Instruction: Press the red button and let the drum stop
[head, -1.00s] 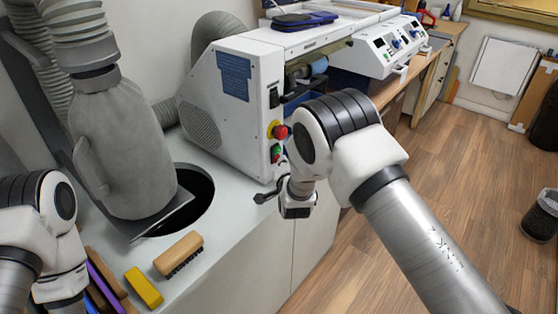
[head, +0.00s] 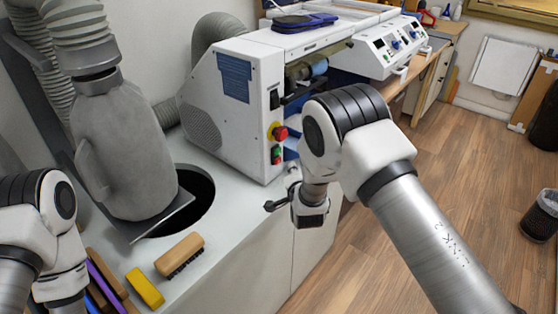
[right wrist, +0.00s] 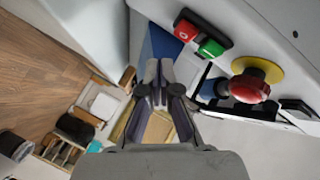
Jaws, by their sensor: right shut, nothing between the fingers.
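A white machine (head: 232,120) carries a red mushroom knob (head: 281,132) on a yellow collar, with a small red-and-green switch below it. In the right wrist view the switch shows a red button (right wrist: 186,26) beside a green button (right wrist: 211,47), and the red knob (right wrist: 250,85) is to their right. A blue roller (head: 319,67), perhaps the drum, is partly hidden in the machine's opening; I cannot tell if it turns. My right gripper (head: 271,206) is shut and empty, below and in front of the switch, apart from it. My left gripper is out of view.
A brush (head: 179,255) and a yellow block (head: 145,287) lie on the white bench (head: 225,240). A dark round hole (head: 202,190) opens beneath a grey extraction hood (head: 125,150). A white control console (head: 385,48) stands behind.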

